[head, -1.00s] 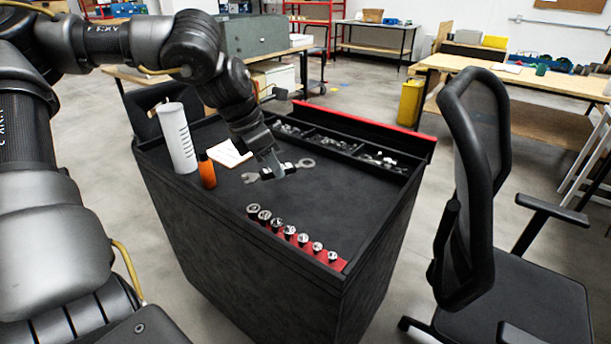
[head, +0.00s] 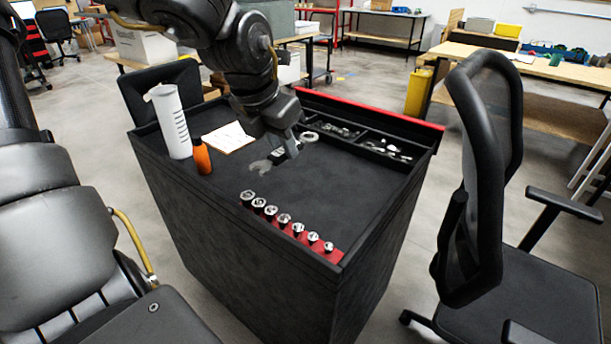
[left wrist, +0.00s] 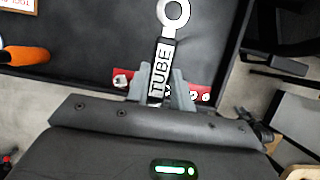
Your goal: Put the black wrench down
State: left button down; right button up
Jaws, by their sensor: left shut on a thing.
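The wrench (head: 260,167) has a black, labelled middle and silver-grey ends, one open-jawed and one a ring. My left gripper (head: 290,147) is shut on its middle, over the black cart top (head: 215,190). The wrench (left wrist: 163,62) also shows in the left wrist view, its ring end pointing up in the picture. The left gripper (left wrist: 161,88) has one finger on each side of the labelled part. I cannot tell whether the wrench touches the cart top. My right gripper is in neither view.
A red strip with several sockets (head: 284,220) lies along the cart's front edge. A white cylinder (head: 173,122), an orange bottle (head: 201,157) and a paper note (head: 228,137) are at the left. A divided tray (head: 365,138) lines the back. The cart's right middle is clear.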

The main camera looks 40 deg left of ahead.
pick_arm(q)
jog(key=w+a+f, duration=0.4)
jog(key=w+a, duration=0.1)
jog(key=a, duration=0.1)
send_near(281, 170)
jog(key=shift+w+d+f, duration=0.35)
jog(key=shift+w+f, duration=0.2)
jog(key=shift+w, duration=0.25)
jog(key=shift+w+a+f, duration=0.1)
jog(key=shift+a+f, duration=0.05)
jog(key=shift+f, duration=0.1)
jog(key=shift+w+a+f, duration=0.1)
jog(key=shift+f, duration=0.05)
jog(key=f, duration=0.3)
jog(key=shift+w+a+f, duration=0.15)
jog(key=shift+a+f, duration=0.1)
jog(key=shift+f, duration=0.1)
jog(key=shift+f+b, duration=0.1)
jog(key=shift+b, duration=0.2)
jog(key=c, duration=1.4)
grip_release()
jog(key=shift+o, duration=1)
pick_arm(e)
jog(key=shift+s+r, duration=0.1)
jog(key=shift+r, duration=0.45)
